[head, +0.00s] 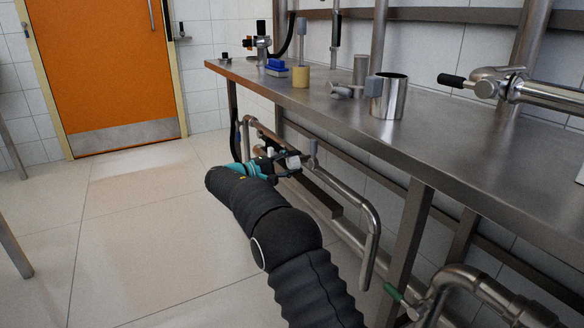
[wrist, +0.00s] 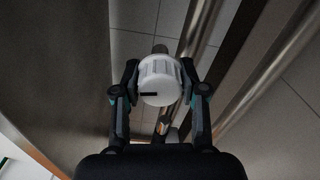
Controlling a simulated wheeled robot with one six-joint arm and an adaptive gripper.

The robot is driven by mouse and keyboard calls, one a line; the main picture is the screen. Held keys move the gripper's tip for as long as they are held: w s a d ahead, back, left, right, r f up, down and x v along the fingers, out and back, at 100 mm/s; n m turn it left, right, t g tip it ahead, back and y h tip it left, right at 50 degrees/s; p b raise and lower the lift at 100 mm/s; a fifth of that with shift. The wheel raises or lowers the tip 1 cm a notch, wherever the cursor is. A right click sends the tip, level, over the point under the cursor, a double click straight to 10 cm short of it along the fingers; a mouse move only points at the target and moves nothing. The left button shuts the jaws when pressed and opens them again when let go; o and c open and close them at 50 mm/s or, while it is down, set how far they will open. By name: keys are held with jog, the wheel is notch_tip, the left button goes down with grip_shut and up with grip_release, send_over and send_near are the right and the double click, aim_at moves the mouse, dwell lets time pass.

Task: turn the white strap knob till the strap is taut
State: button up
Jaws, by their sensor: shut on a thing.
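The white strap knob (wrist: 160,80) sits between the two fingers of my gripper (wrist: 160,88) in the wrist view. It is round and ribbed, with a short black mark on its face. My gripper is shut on it, one finger on each side. In the head view my gripper (head: 280,164) is below the bench, at the pipework, and the white knob (head: 293,160) shows small at its fingers. I cannot make out the strap in either view, so its tautness cannot be told.
A steel bench (head: 440,150) runs above my gripper, with a steel cup (head: 390,97), a yellow cylinder (head: 301,77) and a blue sponge (head: 276,66) on it. Bent steel pipes (head: 345,195) run close beside my arm. The tiled floor (head: 140,240) to the left is clear.

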jog(key=shift+d+m, duration=0.1)
jog(key=shift+m, duration=0.2)
jog(key=shift+f, duration=0.1)
jog(key=o, duration=1.2)
jog(key=shift+c, duration=0.2)
jog(key=shift+a, duration=0.2)
jog(key=shift+s+a, duration=0.2)
jog(key=shift+a, duration=0.05)
jog(key=v, duration=1.1)
jog(key=shift+s, duration=0.15)
